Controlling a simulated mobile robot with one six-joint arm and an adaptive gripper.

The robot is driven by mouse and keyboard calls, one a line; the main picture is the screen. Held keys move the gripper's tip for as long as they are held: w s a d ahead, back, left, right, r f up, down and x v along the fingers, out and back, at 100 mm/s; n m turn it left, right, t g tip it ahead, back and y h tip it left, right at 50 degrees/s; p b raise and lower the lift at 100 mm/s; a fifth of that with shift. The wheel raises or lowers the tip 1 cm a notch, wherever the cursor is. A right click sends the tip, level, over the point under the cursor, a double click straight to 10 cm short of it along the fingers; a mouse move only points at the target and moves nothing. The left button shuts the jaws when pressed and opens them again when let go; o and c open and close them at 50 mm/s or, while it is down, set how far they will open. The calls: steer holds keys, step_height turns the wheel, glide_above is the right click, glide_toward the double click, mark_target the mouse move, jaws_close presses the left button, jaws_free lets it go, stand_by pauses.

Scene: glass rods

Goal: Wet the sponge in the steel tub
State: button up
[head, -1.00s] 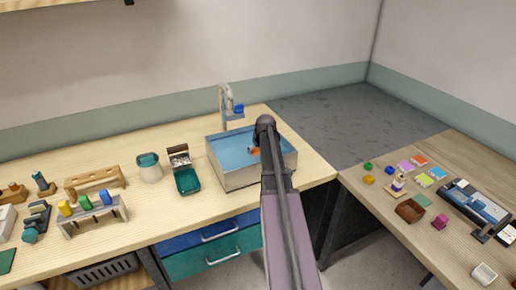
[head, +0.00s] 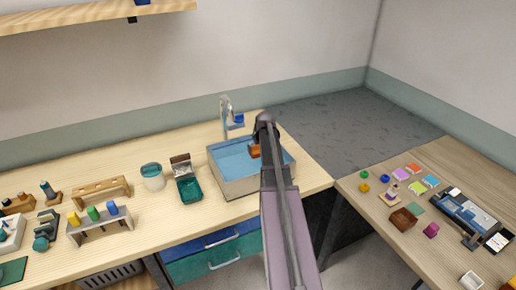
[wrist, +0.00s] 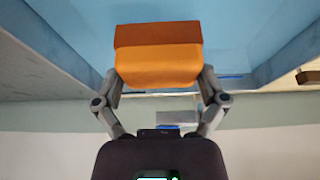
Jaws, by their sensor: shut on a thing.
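The steel tub (head: 241,187) stands on the wooden counter and holds blue water (head: 232,161). My gripper (wrist: 158,74) is shut on the orange sponge (wrist: 158,58), with one finger at each side. The sponge also shows in the head view (head: 254,152), over the tub's inside. Its far part looks darker than its near part. I cannot tell whether its underside touches the water. My arm hides part of the tub's right side.
A faucet (head: 227,115) rises behind the tub. A teal tray (head: 189,190) and a teal-lidded jar (head: 153,177) stand to its left. A rack with coloured blocks (head: 98,223) is farther left. A second table (head: 444,184) with small items is at the right.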

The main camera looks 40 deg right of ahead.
steer(key=shift+r+p, duration=1.05)
steer(key=shift+r, duration=0.25)
step_height(320, 180, up, 5)
steer(key=p, duration=0.5)
steer(key=shift+f, duration=0.15)
